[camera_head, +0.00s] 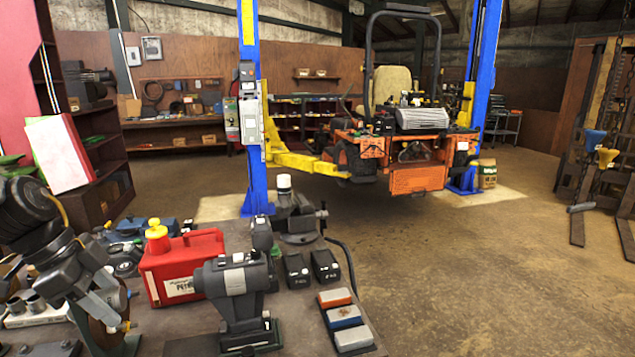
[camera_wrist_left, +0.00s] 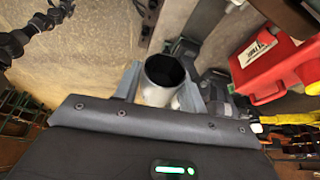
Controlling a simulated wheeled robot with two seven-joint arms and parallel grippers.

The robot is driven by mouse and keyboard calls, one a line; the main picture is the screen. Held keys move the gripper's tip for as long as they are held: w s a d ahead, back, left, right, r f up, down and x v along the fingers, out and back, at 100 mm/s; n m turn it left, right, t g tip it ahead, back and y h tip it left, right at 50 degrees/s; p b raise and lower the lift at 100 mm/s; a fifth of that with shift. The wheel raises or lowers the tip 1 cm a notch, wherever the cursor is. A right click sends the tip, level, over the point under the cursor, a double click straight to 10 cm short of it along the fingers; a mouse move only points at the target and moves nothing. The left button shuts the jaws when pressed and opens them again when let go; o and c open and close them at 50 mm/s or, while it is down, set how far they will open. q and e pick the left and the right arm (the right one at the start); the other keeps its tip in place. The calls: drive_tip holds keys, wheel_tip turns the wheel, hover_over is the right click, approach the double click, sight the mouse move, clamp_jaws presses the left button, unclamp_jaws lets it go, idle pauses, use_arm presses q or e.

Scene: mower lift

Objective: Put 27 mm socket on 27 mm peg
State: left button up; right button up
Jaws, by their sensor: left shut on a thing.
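My left gripper (camera_head: 112,292) comes in from the left over the workbench. In the left wrist view the gripper (camera_wrist_left: 165,88) is shut on a grey metal socket (camera_wrist_left: 158,94), whose round dark opening faces the camera. The size marking on the socket cannot be read. In the head view the held socket is hard to make out against the gripper. A pale rack (camera_head: 38,318) with several grey sockets stands at the left of the bench, partly hidden by my arm. I cannot tell which peg is the 27 mm one. My right gripper is out of view.
A red petrol can (camera_head: 190,262) with a yellow cap stands right of my gripper; it also shows in the wrist view (camera_wrist_left: 268,62). A bench grinder (camera_head: 236,290), a vise (camera_head: 298,222) and sharpening blocks (camera_head: 343,318) stand farther right. An orange mower (camera_head: 415,165) sits on the lift behind.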

use_arm(q)
drive_tip(key=s+a+f+n+t+y, duration=0.1)
drive_tip(key=s+a+f+n, duration=0.25)
drive_tip(key=a+f, duration=0.3)
drive_tip(key=s+a+f+n+t+y, duration=0.1)
drive_tip(key=s+a+f+n, duration=0.25)
drive_tip(key=a+f, duration=0.35)
drive_tip(key=s+d+f+n, duration=0.1)
drive_tip(key=s+f+n, duration=0.2)
drive_tip(key=s+f, duration=0.45)
drive_tip(key=w+d+f+m, duration=0.1)
drive_tip(key=w+d+f, duration=0.15)
drive_tip(key=d, duration=0.25)
drive_tip(key=w+d+f+m+b, duration=0.1)
drive_tip(key=w+d+f, duration=0.15)
drive_tip(key=d, duration=0.35)
drive_tip(key=w+d+f+m, duration=0.1)
drive_tip(key=d+f, duration=0.2)
drive_tip(key=d, duration=0.2)
drive_tip(key=w+d+r+m+h+p, duration=0.1)
drive_tip(key=w+d+r, duration=0.3)
drive_tip(key=r, duration=0.4)
drive_tip(key=w+d+r+m+g+p, duration=0.1)
drive_tip(key=w+d+r+m+p, duration=0.2)
drive_tip(key=d+r, duration=0.4)
drive_tip(key=shift+w+r+m+h+p, duration=0.35)
drive_tip(key=shift+w+r+m, duration=0.2)
drive_tip(key=shift+w, duration=0.7)
